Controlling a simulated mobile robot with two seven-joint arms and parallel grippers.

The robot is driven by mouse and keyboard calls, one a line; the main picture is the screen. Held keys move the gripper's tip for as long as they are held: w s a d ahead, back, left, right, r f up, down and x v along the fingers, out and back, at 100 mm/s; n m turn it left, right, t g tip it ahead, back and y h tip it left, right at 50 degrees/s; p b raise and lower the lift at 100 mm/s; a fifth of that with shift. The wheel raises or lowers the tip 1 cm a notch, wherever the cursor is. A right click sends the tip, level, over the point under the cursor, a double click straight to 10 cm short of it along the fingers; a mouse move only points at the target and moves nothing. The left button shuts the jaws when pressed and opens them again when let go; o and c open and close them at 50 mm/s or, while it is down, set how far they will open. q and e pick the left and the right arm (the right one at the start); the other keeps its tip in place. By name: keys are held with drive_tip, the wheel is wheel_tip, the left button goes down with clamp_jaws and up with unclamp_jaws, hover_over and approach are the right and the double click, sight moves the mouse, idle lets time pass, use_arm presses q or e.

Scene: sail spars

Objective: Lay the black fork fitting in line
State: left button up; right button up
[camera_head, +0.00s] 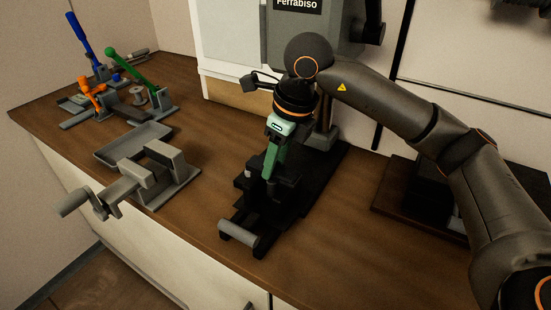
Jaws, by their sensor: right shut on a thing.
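My right gripper (270,172) reaches down from the machine side over a black fixture (302,207) on the counter. Green parts show below its wrist, and its fingers are shut on a dark part low among the black blocks. The held part is mostly hidden, and I cannot tell its outline. At the fixture's front end, a black forked piece (228,229) spans a grey roller (238,238). I cannot tell whether this piece is joined to the held part. My left gripper is not in view.
A grey vise (175,160) with a crank handle and a grey tray (132,142) stand left of the fixture. Clamps with blue, green and orange levers (130,68) are at the far left. A grey machine (297,35) stands behind. The counter's front middle is clear.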

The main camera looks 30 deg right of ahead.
drive_tip(key=shift+f+b, duration=0.55)
drive_tip(key=shift+f, duration=0.15)
drive_tip(key=shift+r, duration=0.1)
drive_tip(key=o, duration=1.2)
drive_tip(key=shift+c, duration=0.8)
drive_tip(key=p+v, duration=0.1)
drive_tip(key=v, duration=0.1)
drive_tip(key=w+p+v, duration=0.1)
drive_tip(key=p+v, duration=0.3)
drive_tip(key=v, duration=0.1)
drive_tip(key=shift+w+a+r, duration=0.15)
drive_tip(key=shift+w+a, duration=0.1)
drive_tip(key=shift+a, duration=0.15)
